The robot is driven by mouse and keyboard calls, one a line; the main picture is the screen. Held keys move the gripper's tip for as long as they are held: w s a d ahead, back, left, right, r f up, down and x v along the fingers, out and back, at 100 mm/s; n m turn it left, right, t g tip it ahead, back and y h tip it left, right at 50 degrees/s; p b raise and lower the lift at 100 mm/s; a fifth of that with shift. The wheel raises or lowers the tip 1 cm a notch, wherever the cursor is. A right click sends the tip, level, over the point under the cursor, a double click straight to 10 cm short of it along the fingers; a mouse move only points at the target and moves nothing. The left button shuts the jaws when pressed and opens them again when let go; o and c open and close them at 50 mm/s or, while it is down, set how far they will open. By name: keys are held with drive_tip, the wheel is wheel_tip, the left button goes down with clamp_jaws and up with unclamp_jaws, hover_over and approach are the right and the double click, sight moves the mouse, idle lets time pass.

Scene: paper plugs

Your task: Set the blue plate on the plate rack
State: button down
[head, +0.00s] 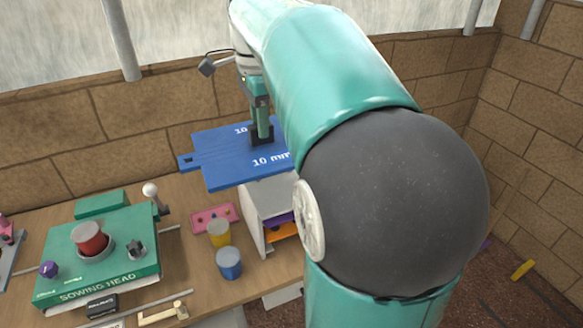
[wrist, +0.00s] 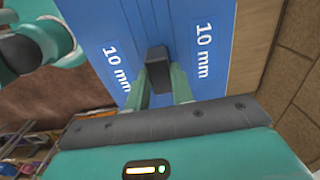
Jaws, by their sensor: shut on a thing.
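The blue plate (head: 222,157) is a flat board with a tab at its left end and "10 mm" printed on it in white. It is held roughly level above the table, over the plate rack. In the wrist view the plate (wrist: 183,22) fills the upper middle. My gripper (head: 262,138) is shut on a part at the plate's middle; in the wrist view the fingertips (wrist: 158,72) meet at a dark block between the two labels. The plate rack (head: 254,226) is a pale box with purple and orange plates in its slots. The plate and my arm hide its top and right side.
A green sowing head (head: 110,262) with a red cup (head: 91,240) stands on the table (head: 190,300) at left. Yellow (head: 219,233) and blue cups (head: 229,263) stand left of the rack, near a pink block (head: 213,216). A brick wall (head: 60,120) runs behind.

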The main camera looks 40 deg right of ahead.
drive_tip(key=shift+w, duration=0.2)
drive_tip(key=d+f, duration=0.1)
drive_tip(key=d, duration=0.2)
drive_tip(key=w+d+f, duration=0.1)
drive_tip(key=d+f, duration=0.1)
drive_tip(key=d, duration=0.1)
drive_tip(key=w+d+f, duration=0.1)
drive_tip(key=d, duration=0.2)
drive_tip(key=shift+d+f, duration=0.15)
drive_tip(key=shift+f, duration=0.1)
drive_tip(key=shift+w+d+f, duration=0.2)
drive_tip(key=shift+d+f, duration=0.5)
drive_tip(key=shift+f, duration=0.7)
drive_tip(key=shift+w+d+f, duration=0.25)
drive_tip(key=shift+d+f, duration=0.4)
drive_tip(key=shift+f, duration=0.8)
drive_tip(key=shift+w+d+f, duration=0.2)
drive_tip(key=shift+d+f, duration=0.5)
drive_tip(key=shift+f, duration=0.7)
drive_tip(key=c, duration=1.2)
unclamp_jaws()
drive_tip(key=shift+f, duration=0.15)
